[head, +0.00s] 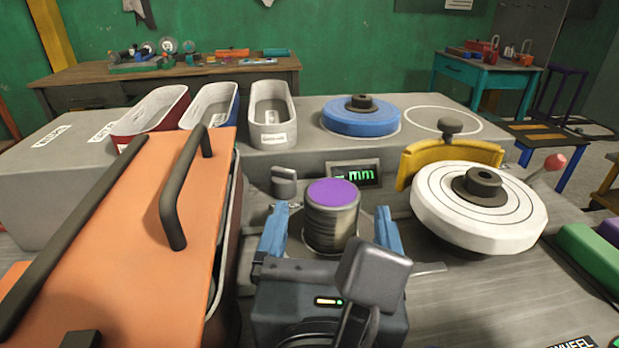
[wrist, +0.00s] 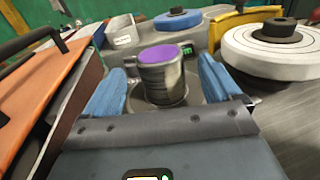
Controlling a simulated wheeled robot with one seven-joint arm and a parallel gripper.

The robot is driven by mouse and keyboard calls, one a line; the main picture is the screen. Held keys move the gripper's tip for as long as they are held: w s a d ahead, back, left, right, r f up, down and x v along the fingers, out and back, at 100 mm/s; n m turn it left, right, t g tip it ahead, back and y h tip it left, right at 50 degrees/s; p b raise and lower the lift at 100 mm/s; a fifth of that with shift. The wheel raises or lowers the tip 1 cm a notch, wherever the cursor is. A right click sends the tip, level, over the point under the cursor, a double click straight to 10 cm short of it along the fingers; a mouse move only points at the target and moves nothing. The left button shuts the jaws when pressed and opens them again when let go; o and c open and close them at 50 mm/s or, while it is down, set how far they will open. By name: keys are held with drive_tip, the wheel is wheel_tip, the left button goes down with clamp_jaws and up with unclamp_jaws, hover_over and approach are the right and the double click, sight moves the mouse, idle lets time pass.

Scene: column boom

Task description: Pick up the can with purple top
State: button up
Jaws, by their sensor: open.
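The can with the purple top (head: 332,222) stands upright on a round plate in front of a small green display. It also shows in the wrist view (wrist: 163,82), near the middle. My gripper (head: 331,232) is open, with one blue finger on each side of the can. In the wrist view the fingers (wrist: 166,88) also lie left and right of it, with gaps between fingers and can. The can's lower edge is partly hidden in the head view by my gripper's body.
An orange-lidded box with dark handles (head: 150,230) stands close on the left. A white wheel (head: 478,208) with a yellow guard (head: 450,158) is on the right. Behind are a blue disc (head: 361,116) and open trays (head: 270,115). A small grey knob (head: 284,182) stands left of the can.

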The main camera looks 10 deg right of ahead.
sight(332, 218)
drive_tip(key=shift+p+x, duration=0.5)
drive_tip(key=shift+x, duration=1.7)
drive_tip(key=shift+c, duration=0.4)
drive_tip(key=c, duration=1.2)
drive_tip(key=shift+r, duration=0.15)
